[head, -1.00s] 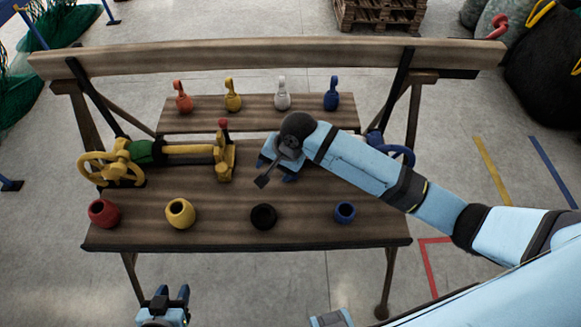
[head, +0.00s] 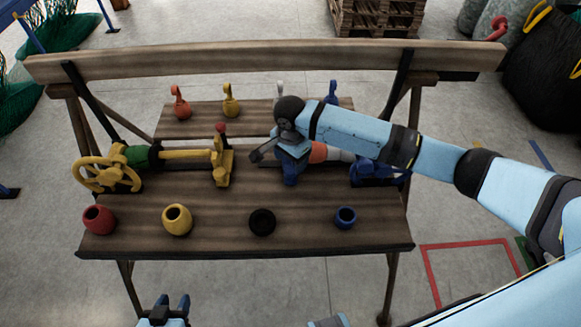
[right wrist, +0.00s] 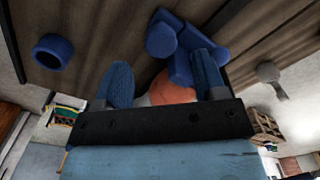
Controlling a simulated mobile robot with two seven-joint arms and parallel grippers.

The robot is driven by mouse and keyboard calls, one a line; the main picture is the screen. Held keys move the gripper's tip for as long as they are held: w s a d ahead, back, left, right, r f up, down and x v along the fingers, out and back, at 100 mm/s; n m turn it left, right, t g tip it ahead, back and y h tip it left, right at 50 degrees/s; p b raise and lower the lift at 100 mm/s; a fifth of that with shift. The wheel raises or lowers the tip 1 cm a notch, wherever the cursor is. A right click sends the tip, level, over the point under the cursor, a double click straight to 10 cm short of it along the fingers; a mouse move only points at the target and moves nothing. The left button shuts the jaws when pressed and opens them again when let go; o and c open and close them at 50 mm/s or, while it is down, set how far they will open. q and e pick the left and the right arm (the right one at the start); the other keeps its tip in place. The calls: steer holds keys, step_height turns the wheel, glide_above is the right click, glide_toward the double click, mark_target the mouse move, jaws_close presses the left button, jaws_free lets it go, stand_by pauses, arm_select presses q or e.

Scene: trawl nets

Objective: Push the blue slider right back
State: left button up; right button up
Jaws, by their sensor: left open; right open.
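The blue slider (head: 291,172) is at the left end of the right-hand device on the bench. It is partly covered by my right arm, and its blue parts also show in the right wrist view (right wrist: 178,62). The device's orange and white bar (head: 328,153) runs right from it to a blue wheel and mount (head: 375,172). My right gripper (head: 288,152) is open above the slider; in its wrist view the orange part shows between the blue fingers (right wrist: 162,84), and the right finger overlaps the slider. Contact cannot be told. My left gripper (head: 174,304) is open, empty, below the bench's front edge.
A yellow device with a handwheel (head: 105,174) and a red-knobbed slider (head: 221,165) is on the left. Several hooked weights stand on the rear shelf.

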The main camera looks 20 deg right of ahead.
mark_target(290, 170)
steer(key=shift+f, duration=2.15)
steer(key=shift+c, duration=0.5)
